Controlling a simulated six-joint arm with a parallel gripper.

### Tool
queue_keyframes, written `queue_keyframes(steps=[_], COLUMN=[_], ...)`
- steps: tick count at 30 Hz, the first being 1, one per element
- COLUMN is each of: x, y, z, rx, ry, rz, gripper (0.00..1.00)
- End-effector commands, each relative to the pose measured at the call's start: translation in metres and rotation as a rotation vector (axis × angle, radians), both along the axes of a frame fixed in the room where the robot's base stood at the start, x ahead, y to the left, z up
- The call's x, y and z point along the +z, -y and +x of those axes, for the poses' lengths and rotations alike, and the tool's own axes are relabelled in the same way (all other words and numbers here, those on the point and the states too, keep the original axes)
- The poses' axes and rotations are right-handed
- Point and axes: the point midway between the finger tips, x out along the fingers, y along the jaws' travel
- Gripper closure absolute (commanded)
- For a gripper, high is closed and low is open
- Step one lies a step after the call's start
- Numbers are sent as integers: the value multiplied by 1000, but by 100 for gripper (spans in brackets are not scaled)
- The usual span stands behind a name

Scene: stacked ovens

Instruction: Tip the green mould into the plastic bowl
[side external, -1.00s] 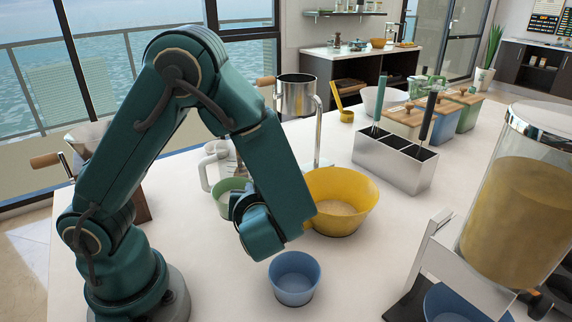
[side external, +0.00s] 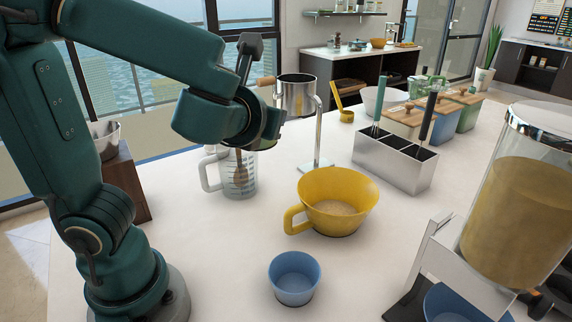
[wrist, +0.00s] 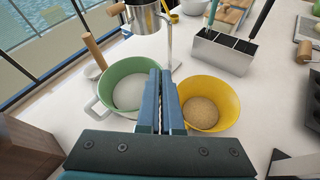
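The green mould (wrist: 112,72) shows in the wrist view, with a pale white content or base inside it. My gripper (wrist: 163,82) is shut on the right side of its rim. In the side view the mould (side external: 273,122) is mostly hidden behind my wrist, held up above the counter near the clear jug. The yellow bowl (side external: 320,188), with a handle, stands on the counter and holds tan, grainy stuff. It also shows in the wrist view (wrist: 229,92), just right of my fingers. I cannot tell for sure which bowl is plastic.
A clear measuring jug (side external: 250,181) stands below my wrist, a metal pot (side external: 297,95) on a stand behind. A small blue bowl (side external: 294,284) is in front. A metal utensil holder (side external: 393,165) and a dispenser (side external: 510,215) stand to the right. The counter between is fairly clear.

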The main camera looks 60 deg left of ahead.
Motion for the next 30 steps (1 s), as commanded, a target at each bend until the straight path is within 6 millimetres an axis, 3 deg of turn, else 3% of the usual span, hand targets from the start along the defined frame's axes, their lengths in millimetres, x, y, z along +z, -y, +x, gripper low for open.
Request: queue_keyframes(steps=[6,13,16,20,30], x=[31,31,33,50,93], y=[20,34,30,25,21], z=[7,13,12,16,57], rx=[-252,-380,-365,-320,-141], ry=[10,-1,-3,-3,-17], rz=[-3,2,1,-2,-2], gripper=[100,100,100,100,100])
